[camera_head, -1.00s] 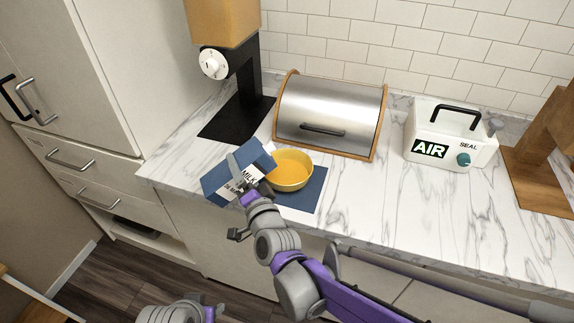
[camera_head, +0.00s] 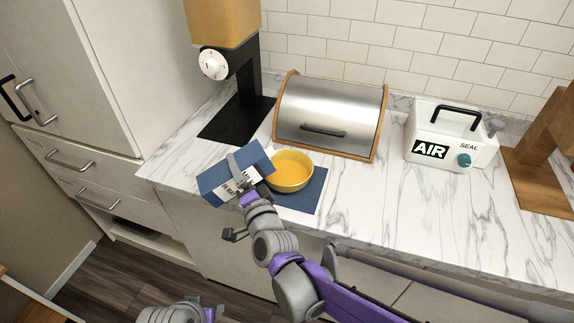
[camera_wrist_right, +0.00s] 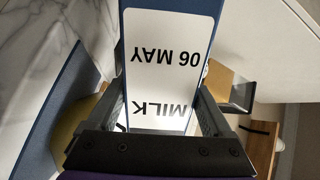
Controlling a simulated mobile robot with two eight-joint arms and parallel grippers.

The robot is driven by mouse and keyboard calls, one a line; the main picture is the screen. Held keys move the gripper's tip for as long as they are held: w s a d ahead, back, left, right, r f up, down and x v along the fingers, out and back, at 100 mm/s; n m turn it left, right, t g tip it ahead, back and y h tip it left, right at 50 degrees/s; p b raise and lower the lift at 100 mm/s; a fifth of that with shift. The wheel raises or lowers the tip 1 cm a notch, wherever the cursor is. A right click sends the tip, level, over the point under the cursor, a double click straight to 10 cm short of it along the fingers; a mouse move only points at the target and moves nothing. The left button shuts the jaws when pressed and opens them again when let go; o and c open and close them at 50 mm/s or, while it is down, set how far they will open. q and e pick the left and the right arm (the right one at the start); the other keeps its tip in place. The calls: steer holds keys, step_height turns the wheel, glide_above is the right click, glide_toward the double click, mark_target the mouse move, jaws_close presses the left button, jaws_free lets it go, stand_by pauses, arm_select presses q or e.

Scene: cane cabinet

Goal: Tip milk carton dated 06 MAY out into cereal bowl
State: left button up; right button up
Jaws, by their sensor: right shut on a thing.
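The blue milk carton (camera_head: 213,184) is held tilted at the left side of the yellow cereal bowl (camera_head: 290,184), its right end close to the rim. In the right wrist view its white label (camera_wrist_right: 166,55) reads MILK and 06 MAY, upside down. My right gripper (camera_head: 246,186) is shut on the carton, with a finger on each side in the wrist view (camera_wrist_right: 165,112). The bowl stands upright and looks orange-yellow inside; I see no milk stream. A grey and purple part at the bottom edge seems to be my left gripper (camera_head: 183,311); its jaws are unclear.
The bowl stands on a blue mat (camera_head: 308,199) near the marble counter's front edge. A steel bread box (camera_head: 330,112) is behind it, a dispenser (camera_head: 247,75) behind left. A white AIR SEAL box (camera_head: 450,137) and wooden stand (camera_head: 545,160) are at right.

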mark_target(249, 154)
steer(key=shift+a+r+m, duration=0.1)
steer(key=shift+m, duration=0.2)
arm_select(q)
steer(key=shift+r+p, duration=0.35)
steer(key=shift+r, duration=0.05)
arm_select(e)
steer(key=shift+w+d+r+m, duration=0.25)
steer(key=shift+d+r+m, duration=0.1)
steer(key=shift+d+m, duration=0.35)
arm_select(q)
steer(key=shift+w+r+p, duration=0.1)
steer(key=shift+r+p, duration=0.45)
steer(key=shift+r, duration=0.1)
arm_select(e)
steer(key=shift+r+m, duration=0.75)
steer(key=shift+m, duration=0.25)
arm_select(q)
steer(key=shift+w+r+p, duration=0.15)
steer(key=shift+r+p, duration=0.5)
steer(key=shift+r, duration=0.05)
arm_select(e)
steer(key=shift+r+m, duration=0.7)
steer(key=shift+m, duration=0.2)
arm_select(q)
steer(key=shift+w+r+p, duration=0.1)
steer(key=shift+r+p, duration=0.2)
arm_select(e)
steer(key=shift+w+d+m, duration=0.15)
steer(key=shift+d+m, duration=0.1)
steer(key=shift+m, duration=0.55)
